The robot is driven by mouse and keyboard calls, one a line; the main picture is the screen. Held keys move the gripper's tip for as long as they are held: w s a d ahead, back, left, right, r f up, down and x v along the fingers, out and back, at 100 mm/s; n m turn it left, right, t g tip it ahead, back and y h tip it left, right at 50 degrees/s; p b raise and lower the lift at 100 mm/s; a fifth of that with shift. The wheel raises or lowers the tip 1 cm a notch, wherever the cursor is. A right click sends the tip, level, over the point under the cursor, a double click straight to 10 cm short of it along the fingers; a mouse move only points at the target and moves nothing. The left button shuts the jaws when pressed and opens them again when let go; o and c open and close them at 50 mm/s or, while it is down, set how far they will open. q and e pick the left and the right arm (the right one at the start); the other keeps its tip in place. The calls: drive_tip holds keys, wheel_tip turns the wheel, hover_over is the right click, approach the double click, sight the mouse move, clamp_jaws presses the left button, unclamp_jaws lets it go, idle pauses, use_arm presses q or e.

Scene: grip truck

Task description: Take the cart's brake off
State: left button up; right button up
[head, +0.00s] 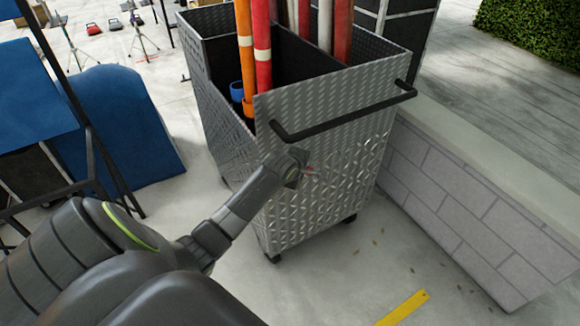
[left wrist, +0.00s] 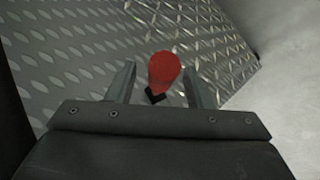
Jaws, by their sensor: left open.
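The cart (head: 337,180) is a metal tread-plate box on casters with a black push handle (head: 345,112) along its near top edge. My left gripper (head: 308,172) is at the cart's near face, below the handle. In the left wrist view, a red knob (left wrist: 164,72) on a short black mount, seemingly the brake, stands out from the tread plate. It sits between the two open fingers of my left gripper (left wrist: 160,85), with a gap on each side. In the head view only a small red bit shows beside the gripper. My right gripper is not in view.
Red, orange and white poles (head: 262,45) stand in the cart. A low block wall (head: 470,195) runs close along its right side. A blue padded shape (head: 115,125) and dark frame stand at left. A yellow strip (head: 403,308) lies on the floor in front.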

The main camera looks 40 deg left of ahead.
use_arm(q)
drive_tip(key=v, duration=1.4)
drive_tip(key=shift+s+r, duration=0.15)
drive_tip(key=shift+s, duration=0.05)
